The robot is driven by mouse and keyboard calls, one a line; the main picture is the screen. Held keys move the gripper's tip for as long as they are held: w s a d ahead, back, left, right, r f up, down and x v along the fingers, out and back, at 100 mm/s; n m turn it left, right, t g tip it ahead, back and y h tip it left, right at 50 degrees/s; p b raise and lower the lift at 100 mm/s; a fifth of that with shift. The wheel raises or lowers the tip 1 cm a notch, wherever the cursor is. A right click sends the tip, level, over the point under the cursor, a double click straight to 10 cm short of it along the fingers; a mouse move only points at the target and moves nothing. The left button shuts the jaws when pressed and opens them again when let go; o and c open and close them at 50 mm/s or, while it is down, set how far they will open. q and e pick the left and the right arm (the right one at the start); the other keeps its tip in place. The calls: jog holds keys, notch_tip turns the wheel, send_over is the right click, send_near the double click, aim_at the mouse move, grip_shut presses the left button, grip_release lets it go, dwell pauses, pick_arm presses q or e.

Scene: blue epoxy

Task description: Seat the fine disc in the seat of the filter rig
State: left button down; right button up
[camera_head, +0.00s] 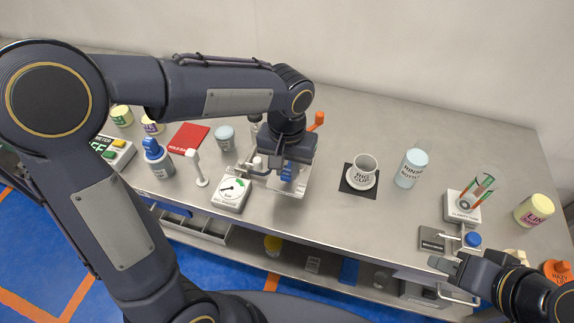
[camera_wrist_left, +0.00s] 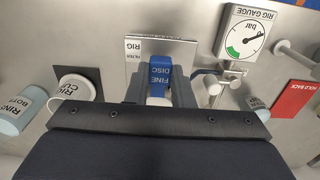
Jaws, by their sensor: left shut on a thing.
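The fine disc (camera_wrist_left: 158,72) is a blue piece with a "FINE DISC" label, shut between the fingers of my left gripper (camera_wrist_left: 160,88). The filter rig (camera_wrist_left: 180,50) has a pale, labelled plate right beside and behind the disc; in the head view the rig (camera_head: 303,180) is partly hidden by the gripper. The seat is hidden, so I cannot tell whether the disc touches it. My right gripper (camera_head: 444,278) looks open and empty at the bench's front right.
The rig gauge (camera_head: 231,193) stands left of the rig, with a white post (camera_head: 200,170) beyond it. A cup on a black mat (camera_head: 346,184) and a rinse bottle (camera_head: 411,168) stand to the right. A blue-knobbed fixture (camera_head: 472,240) is near my right gripper.

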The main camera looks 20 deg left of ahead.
aim_at(287, 172)
pick_arm(q)
jog(key=shift+f+b, duration=1.05)
jog(key=shift+f, duration=0.25)
jog(key=c, duration=1.2)
grip_release()
notch_tip(287, 172, up, 5)
jog(key=p, duration=0.4)
jog(key=shift+r, duration=0.1)
jog(key=shift+r, duration=3.85)
